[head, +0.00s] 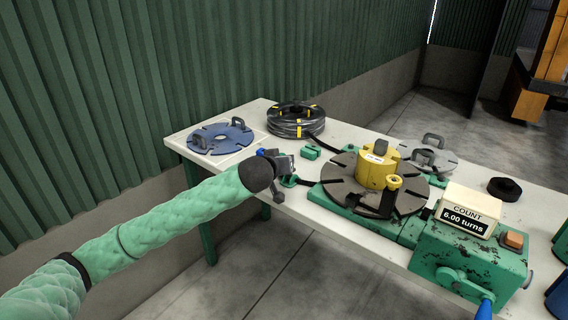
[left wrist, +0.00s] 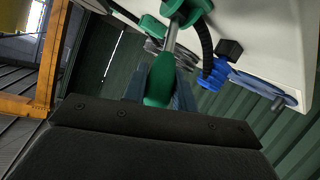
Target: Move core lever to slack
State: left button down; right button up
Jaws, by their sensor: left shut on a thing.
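The yellow core (head: 370,170) stands on the dark slotted disc of the green winder, with a small label on it. A yellow-topped lever or knob (head: 393,182) is at its front right; I cannot read its setting. My left gripper (head: 285,166) is at the table's near edge, left of the disc and apart from the core. In the left wrist view, my left gripper (left wrist: 160,92) is shut on a green handle (left wrist: 160,80) with a metal rod leading to a green mount (left wrist: 187,10). My right gripper is out of view.
A blue slotted disc (head: 220,138) and a black hose coil with yellow bands (head: 296,120) lie at the back left. A counter (head: 466,212) reading 6.00 turns sits on the green crank box (head: 470,255). A grey disc (head: 428,155) and black puck (head: 504,188) lie right.

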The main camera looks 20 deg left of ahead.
pick_arm(q)
jog(key=shift+f, duration=0.1)
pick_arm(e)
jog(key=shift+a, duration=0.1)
pick_arm(q)
jog(key=c, duration=1.1)
grip_release()
jog(key=shift+s+a, duration=0.1)
jog(key=shift+s, duration=0.1)
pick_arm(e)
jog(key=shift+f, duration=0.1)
pick_arm(q)
jog(key=shift+s, duration=0.4)
jog(key=b+v, duration=0.1)
jog(key=v, duration=0.6)
jog(key=shift+w, duration=0.1)
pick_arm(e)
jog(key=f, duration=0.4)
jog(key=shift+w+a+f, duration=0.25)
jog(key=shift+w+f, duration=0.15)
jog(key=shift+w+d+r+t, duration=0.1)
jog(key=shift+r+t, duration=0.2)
